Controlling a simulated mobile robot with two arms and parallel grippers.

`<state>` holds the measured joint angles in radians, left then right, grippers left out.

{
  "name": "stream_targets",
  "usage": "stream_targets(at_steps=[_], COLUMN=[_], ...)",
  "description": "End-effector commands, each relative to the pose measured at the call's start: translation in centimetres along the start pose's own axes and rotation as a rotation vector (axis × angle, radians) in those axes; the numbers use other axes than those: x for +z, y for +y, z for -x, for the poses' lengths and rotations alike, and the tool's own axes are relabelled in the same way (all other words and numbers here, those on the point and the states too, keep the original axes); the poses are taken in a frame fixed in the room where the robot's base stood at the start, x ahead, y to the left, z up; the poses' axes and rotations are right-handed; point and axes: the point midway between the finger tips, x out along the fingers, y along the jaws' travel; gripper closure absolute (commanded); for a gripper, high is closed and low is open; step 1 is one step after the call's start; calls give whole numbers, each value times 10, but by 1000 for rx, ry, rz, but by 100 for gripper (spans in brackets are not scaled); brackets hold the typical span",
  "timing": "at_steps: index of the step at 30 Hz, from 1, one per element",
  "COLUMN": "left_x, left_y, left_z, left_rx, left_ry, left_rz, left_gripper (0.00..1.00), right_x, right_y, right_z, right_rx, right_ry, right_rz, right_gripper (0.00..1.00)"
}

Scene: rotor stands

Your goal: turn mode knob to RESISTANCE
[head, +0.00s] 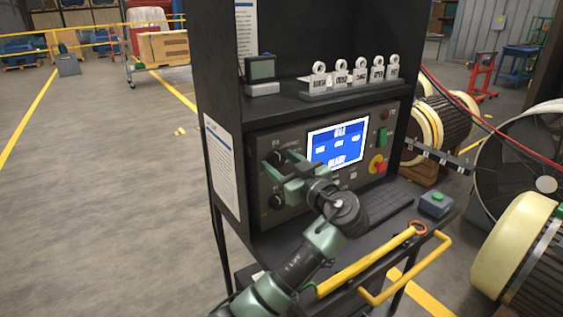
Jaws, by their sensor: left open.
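The control panel (349,120) is set in a dark cabinet, with a lit blue screen (338,144). A dark upper knob (274,157) sits at the panel's left side, partly hidden by my left gripper (281,164). My left gripper is open, its green fingers at the panel around or just in front of this knob; I cannot tell whether they touch it. A second dark knob (276,202) sits below, clear of the fingers. The knob labels are too small to read, so I cannot tell the knob's setting. My right gripper is out of view.
Right of the screen are a red emergency button (380,167) and a green switch (382,137). A yellow rail (365,262) runs along the front. Tagged padlock-like pieces stand above.

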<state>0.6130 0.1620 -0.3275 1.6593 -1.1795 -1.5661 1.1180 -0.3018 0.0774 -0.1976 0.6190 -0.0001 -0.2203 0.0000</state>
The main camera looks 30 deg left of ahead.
Motion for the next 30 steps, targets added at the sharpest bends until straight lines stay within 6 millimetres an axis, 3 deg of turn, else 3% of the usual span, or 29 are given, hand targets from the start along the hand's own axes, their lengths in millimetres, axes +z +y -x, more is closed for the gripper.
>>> stream_targets(at_steps=[3,4,9,10,22,30], left_x=[0,0,0,0,-1,-2], left_y=[0,0,0,0,0,1], left_z=[0,0,0,0,0,0], left_rx=[0,0,0,0,0,0], left_ry=[0,0,0,0,0,-6], left_rz=[0,0,0,0,-40,-206], left_gripper=[44,50,97,100,100,100], right_x=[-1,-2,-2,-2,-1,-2], right_y=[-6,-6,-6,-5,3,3], right_z=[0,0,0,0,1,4], right_rx=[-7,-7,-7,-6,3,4], right_ry=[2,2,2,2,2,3], right_rz=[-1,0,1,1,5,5], right_gripper=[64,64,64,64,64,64])
